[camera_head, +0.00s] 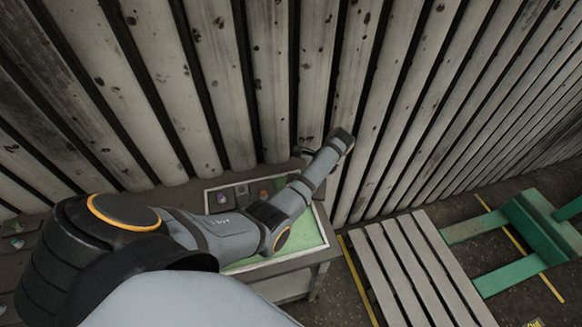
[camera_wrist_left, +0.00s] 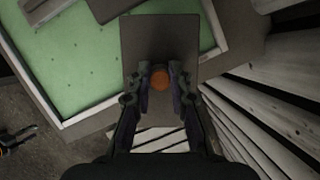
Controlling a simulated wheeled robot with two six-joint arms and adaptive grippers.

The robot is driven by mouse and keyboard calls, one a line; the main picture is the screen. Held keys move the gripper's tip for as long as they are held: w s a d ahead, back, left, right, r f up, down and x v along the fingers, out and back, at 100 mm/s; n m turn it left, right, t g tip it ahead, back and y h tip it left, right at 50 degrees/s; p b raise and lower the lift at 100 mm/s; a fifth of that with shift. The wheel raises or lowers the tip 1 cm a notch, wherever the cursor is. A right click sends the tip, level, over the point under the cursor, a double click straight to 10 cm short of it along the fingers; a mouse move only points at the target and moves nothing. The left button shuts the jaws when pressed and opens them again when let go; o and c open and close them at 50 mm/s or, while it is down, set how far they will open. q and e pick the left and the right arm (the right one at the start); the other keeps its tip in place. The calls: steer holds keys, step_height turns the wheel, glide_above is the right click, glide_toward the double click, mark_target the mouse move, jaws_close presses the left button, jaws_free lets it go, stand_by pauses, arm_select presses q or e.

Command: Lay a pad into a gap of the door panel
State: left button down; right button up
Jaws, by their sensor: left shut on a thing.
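The door panel (camera_head: 301,247) is a green surface with a pale raised rim, lying on a grey table. My left arm crosses it in the head view and hides part of it. In the left wrist view, my left gripper (camera_wrist_left: 160,78) is shut on a dark grey rectangular pad (camera_wrist_left: 158,35) with a round orange knob between the fingers. The pad overlaps the right part of the green panel (camera_wrist_left: 65,60) and its rim in this view; its height above them is unclear. In the head view the gripper's fingers cannot be made out. My right gripper is not in view.
Small dark blocks, one (camera_head: 218,201) with a purplish top, stand at the panel's far left. A slatted wall (camera_head: 255,90) rises close behind the table. A slatted pallet (camera_head: 415,270) and a green metal frame (camera_head: 535,230) are on the floor to the right.

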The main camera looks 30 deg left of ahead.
arm_select(q)
steer(key=a+r+m+t+p, duration=0.1)
steer(key=m, duration=0.2)
steer(key=s+a+r+m+t, duration=0.1)
steer(key=a+m, duration=0.1)
steer(key=m, duration=0.2)
steer(key=s+a+r+m+t+p, duration=0.1)
steer(key=m+t, duration=0.1)
steer(key=m, duration=0.2)
steer(key=shift+s+a+r+p, duration=0.1)
steer(key=shift+s+a+p, duration=0.1)
steer(key=shift+a+p, duration=0.1)
steer(key=shift+s+a+r+m+t+h, duration=0.1)
steer(key=shift+m+t+h, duration=0.2)
steer(key=shift+m, duration=0.8)
steer(key=shift+f, duration=0.35)
step_height(320, 180, down, 3)
steer(key=shift+r, duration=0.1)
steer(key=shift+f, duration=0.7)
steer(key=shift+r, duration=0.1)
